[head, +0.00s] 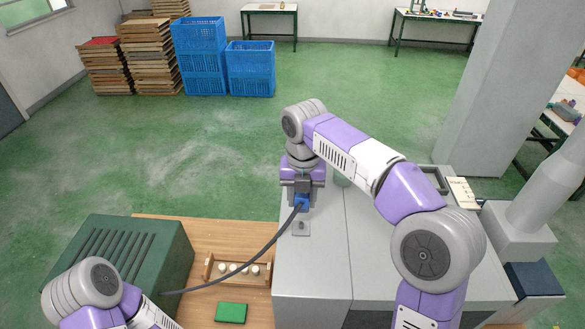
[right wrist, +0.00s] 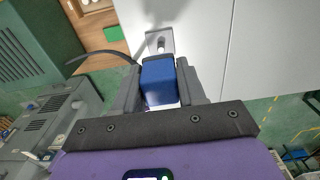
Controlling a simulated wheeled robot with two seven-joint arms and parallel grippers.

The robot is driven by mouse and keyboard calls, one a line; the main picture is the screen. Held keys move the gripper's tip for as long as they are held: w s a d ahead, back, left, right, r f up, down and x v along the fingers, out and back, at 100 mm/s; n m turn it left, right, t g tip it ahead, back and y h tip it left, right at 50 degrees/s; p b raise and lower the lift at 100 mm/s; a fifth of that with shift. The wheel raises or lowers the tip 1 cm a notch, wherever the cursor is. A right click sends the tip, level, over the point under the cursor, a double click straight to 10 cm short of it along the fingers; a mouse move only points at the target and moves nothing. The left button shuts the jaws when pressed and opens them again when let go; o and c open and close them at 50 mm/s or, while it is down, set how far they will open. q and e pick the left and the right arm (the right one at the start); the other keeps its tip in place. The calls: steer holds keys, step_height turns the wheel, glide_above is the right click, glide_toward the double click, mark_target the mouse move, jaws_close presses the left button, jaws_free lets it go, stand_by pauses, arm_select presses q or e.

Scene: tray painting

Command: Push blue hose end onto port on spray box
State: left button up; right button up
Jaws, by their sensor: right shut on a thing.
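My right gripper (head: 302,190) is shut on the blue hose end (head: 301,203), a blue block with a dark hose (head: 240,262) running from it down to the lower left. In the right wrist view the blue hose end (right wrist: 158,82) sits between both fingers. The port (head: 301,227) is a small metal stub on a square plate on the grey spray box (head: 318,285). In the right wrist view the port (right wrist: 161,43) shows just beyond the blue end, apparently apart from it. My left gripper is out of view; only its arm shows at lower left.
A green ribbed box (head: 135,255) stands left on a wooden bench top (head: 205,235). A wooden rack (head: 208,268) with white pegs and a green pad (head: 231,313) lie between it and the spray box. A grey pillar (head: 500,90) stands at right. Blue crates (head: 205,60) are far back.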

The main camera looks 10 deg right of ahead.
steer(key=shift+w, duration=0.35)
steer(key=shift+s, duration=0.5)
steer(key=shift+s+f+b, duration=0.2)
steer(key=shift+s+b, duration=0.05)
steer(key=shift+b, duration=0.1)
steer(key=shift+f, duration=0.3)
steer(key=f+b, duration=0.2)
steer(key=shift+w+f+b, duration=0.25)
steer(key=shift+b, duration=0.1)
steer(key=shift+f+b, duration=0.3)
steer(key=shift+b, duration=0.1)
steer(key=shift+s+f, duration=0.1)
steer(key=shift+f, duration=0.05)
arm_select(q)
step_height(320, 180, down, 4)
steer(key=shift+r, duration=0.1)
arm_select(e)
steer(key=shift+f, duration=0.3)
arm_select(q)
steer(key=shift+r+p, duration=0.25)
steer(key=shift+p, duration=0.05)
